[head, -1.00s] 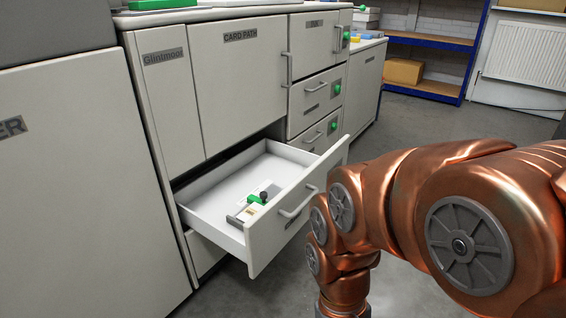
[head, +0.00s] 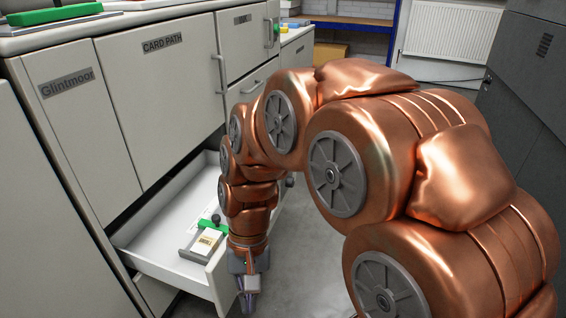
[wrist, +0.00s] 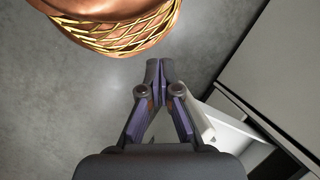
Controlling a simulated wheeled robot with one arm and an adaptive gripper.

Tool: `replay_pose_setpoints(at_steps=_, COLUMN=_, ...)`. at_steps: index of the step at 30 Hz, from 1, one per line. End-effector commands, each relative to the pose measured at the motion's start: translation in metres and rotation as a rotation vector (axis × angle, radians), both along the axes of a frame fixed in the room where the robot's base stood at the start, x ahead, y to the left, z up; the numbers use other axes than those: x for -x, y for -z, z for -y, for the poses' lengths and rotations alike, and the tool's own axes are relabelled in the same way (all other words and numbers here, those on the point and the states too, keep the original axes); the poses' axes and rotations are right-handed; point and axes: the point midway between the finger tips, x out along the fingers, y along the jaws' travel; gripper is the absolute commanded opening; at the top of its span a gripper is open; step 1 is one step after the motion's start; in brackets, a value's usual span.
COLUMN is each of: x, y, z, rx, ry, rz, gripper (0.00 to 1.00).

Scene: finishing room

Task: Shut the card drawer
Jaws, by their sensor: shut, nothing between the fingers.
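The card drawer (head: 160,232) is a white drawer below the door labelled CARD PATH, and it stands pulled out. Its front panel is mostly hidden behind my arm. A small grey fixture with a green clamp and a pale card (head: 205,243) lies inside. My gripper (head: 247,304) points down beside the outer face of the drawer front, and its fingers are shut and empty. In the wrist view my gripper (wrist: 159,68) is over grey floor, with the drawer (wrist: 235,128) to its lower right. I cannot tell whether it touches the front.
The pale cabinet (head: 155,100) lines the left, with several doors and handles. A green item (head: 55,14) lies on its top. A blue-framed shelf (head: 350,20) and a radiator (head: 450,38) stand at the back. Grey floor (wrist: 70,110) is clear near the gripper.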

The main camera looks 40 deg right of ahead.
Motion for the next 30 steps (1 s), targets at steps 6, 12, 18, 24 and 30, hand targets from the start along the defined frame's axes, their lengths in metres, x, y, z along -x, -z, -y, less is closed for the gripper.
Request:
replay_pose_setpoints(at_steps=6, x=-0.077, y=-0.026, z=0.028, rx=-0.091, ry=0.417, rz=-0.011, gripper=0.0)
replay_pose_setpoints(at_steps=12, x=-0.14, y=-0.042, z=0.083, rx=-0.18, ry=0.815, rz=-0.029, gripper=0.0)
replay_pose_setpoints(at_steps=18, x=-0.187, y=-0.052, z=0.165, rx=-0.285, ry=1.223, rz=-0.06, gripper=0.0)
replay_pose_setpoints(at_steps=24, x=-0.209, y=-0.056, z=0.267, rx=-0.407, ry=1.623, rz=-0.099, gripper=0.0)
replay_pose_setpoints(at_steps=30, x=-0.206, y=-0.053, z=0.35, rx=-0.507, ry=1.917, rz=-0.129, gripper=0.0)
